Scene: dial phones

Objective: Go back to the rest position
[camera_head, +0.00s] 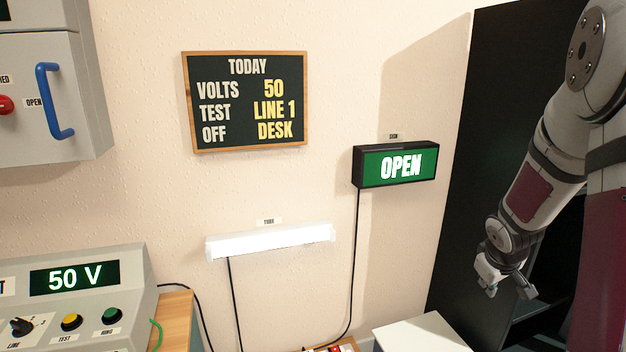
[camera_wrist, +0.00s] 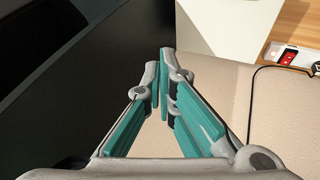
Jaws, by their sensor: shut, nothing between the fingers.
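My gripper (camera_head: 508,290) hangs at the lower right of the head view, at the end of my bent arm, in front of a dark cabinet. In the wrist view its teal-padded fingers (camera_wrist: 163,78) come together at the tips with nothing between them. The gripper is shut and apart from every object. The task names no object.
A black cabinet (camera_head: 478,110) stands behind my arm. A white box (camera_head: 420,335) is below left of my gripper. Left are a console reading 50 V (camera_head: 75,277), a grey wall box (camera_head: 40,130), a lit tube (camera_head: 270,241), an OPEN sign (camera_head: 400,165) and a notice board (camera_head: 247,149).

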